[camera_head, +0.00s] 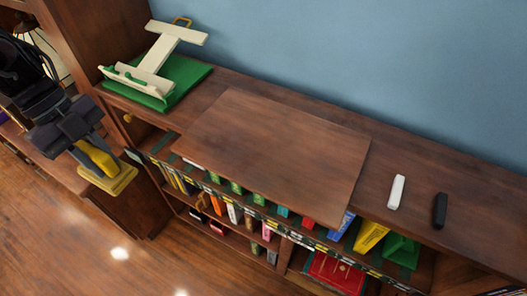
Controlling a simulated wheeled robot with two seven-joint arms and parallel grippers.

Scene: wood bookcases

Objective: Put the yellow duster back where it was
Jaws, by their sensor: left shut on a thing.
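The yellow duster (110,181) is at the left of the head view, with a yellow handle and a paler yellow base. My left gripper (88,150) is shut on its handle and holds it tilted, in the air in front of the bookcase's left end. The duster is apart from the bookcase top (240,83). My right gripper is not in view.
A green base with a cream stand (160,55) is at the bookcase top's left end. A flat brown board (275,150) covers the middle. A white stick (396,192) and a black stick (440,210) lie at right. Books fill the shelves below. Bare top surface shows behind the board.

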